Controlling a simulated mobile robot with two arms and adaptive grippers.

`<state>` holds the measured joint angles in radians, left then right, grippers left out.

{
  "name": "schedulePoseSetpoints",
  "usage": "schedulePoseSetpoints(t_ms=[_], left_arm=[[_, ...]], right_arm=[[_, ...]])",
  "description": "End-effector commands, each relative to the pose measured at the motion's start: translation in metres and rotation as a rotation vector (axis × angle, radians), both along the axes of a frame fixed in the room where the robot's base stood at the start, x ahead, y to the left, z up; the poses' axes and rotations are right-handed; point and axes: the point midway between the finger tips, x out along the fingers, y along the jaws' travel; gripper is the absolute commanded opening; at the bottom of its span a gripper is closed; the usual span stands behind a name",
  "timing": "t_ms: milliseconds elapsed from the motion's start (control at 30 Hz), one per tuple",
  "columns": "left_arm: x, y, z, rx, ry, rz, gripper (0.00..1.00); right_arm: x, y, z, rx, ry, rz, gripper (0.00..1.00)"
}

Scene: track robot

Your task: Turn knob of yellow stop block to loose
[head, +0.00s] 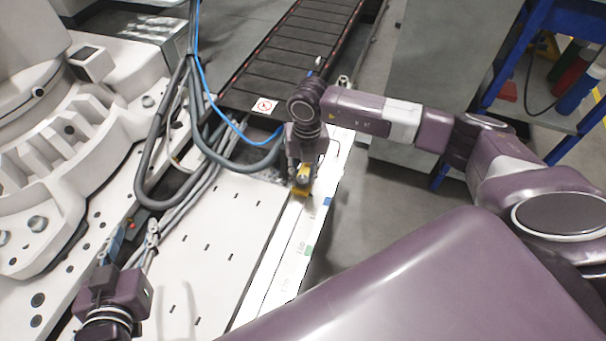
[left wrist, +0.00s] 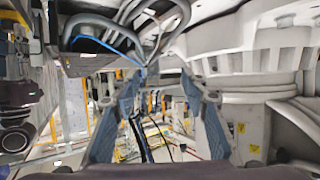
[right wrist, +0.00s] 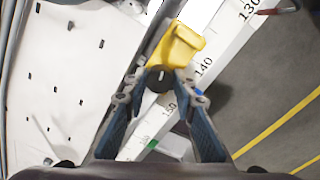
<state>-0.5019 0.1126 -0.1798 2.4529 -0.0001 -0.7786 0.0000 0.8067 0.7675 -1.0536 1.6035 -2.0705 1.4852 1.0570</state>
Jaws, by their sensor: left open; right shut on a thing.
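The yellow stop block (head: 302,190) sits on the white ruled rail (head: 290,255). In the right wrist view the block (right wrist: 180,44) lies just beyond my fingertips, near the 140 mark. Its dark round knob (right wrist: 159,79) is between the fingertips of my right gripper (right wrist: 161,80), which is shut on it. In the head view my right gripper (head: 303,170) comes down from above and hides the knob. My left gripper (head: 133,240) is open and empty over the white plate, as the left wrist view (left wrist: 163,82) also shows.
A white machine (head: 60,140) stands at the left, with grey hoses and a blue cable (head: 235,125) close to the rail. A slatted conveyor (head: 290,60) runs off at the back. A blue-framed table (head: 520,95) stands at the right. Open floor lies right of the rail.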

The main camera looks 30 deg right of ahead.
Motion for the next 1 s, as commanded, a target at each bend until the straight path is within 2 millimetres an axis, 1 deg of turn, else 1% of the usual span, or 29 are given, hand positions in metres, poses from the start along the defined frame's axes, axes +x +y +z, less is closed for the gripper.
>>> schedulePoseSetpoints(t_ms=[233, 467, 767, 1000], left_arm=[[-0.007, 0.002, -0.011, 0.008, 0.044, 0.003, 0.41], [-0.008, 0.003, -0.012, 0.01, 0.051, 0.004, 0.41], [-0.002, 0.002, -0.003, 0.002, 0.009, 0.003, 0.41], [0.006, -0.001, 0.011, -0.01, -0.053, -0.001, 0.41]], right_arm=[[0.001, 0.0, 0.001, -0.001, -0.002, 0.233, 0.01], [0.002, 0.0, 0.001, 0.001, -0.002, 0.451, 0.01], [0.002, 0.001, 0.001, 0.0, -0.003, 0.737, 0.01], [0.002, 0.002, 0.0, 0.0, -0.002, 0.965, 0.01]])
